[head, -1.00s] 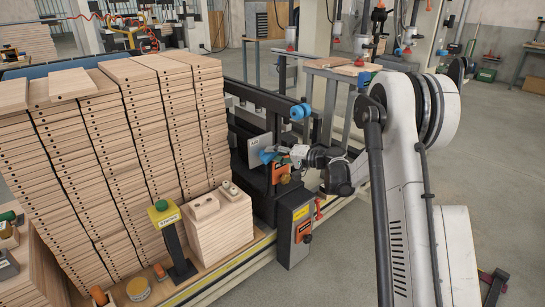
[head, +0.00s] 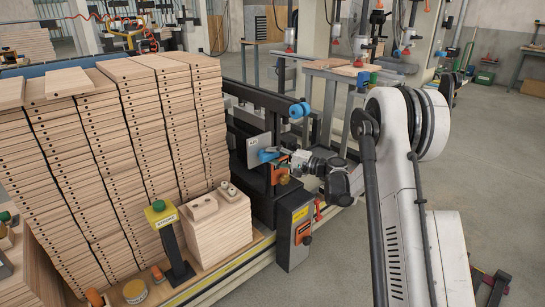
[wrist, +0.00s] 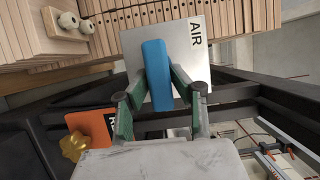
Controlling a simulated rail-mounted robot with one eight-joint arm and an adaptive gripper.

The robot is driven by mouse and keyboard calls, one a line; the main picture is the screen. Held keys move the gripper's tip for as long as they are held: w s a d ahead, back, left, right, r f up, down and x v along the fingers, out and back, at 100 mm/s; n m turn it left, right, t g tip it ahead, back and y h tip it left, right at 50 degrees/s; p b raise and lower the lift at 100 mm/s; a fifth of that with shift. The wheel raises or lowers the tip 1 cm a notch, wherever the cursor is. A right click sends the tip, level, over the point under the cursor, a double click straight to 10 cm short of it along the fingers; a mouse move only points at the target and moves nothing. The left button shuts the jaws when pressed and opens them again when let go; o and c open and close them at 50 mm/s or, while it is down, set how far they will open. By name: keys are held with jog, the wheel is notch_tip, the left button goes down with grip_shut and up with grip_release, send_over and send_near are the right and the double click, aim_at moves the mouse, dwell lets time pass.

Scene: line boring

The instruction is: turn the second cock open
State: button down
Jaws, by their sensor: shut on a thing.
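A blue lever handle (wrist: 156,72) stands in front of a pale square plate marked AIR (wrist: 218,48). In the wrist view the green fingers of my gripper (wrist: 157,84) are closed on its two sides, and the handle runs up and down the picture. In the head view the blue handle (head: 267,155) sits at the right edge of the plate (head: 257,146), with my gripper (head: 281,156) reaching it from the right. The valve body behind the handle is hidden.
An orange plate with a brass knob (wrist: 74,146) is close to my gripper's left in the wrist view. A grey control box (head: 294,235) stands below. Stacked boards (head: 130,150) fill the left. A blue knob (head: 299,110) is above. Open floor lies right.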

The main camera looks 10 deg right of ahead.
jog(key=shift+w+a+r, duration=0.1)
jog(key=c, duration=1.5)
grip_release()
jog(key=shift+a, duration=0.1)
jog(key=v, duration=1.2)
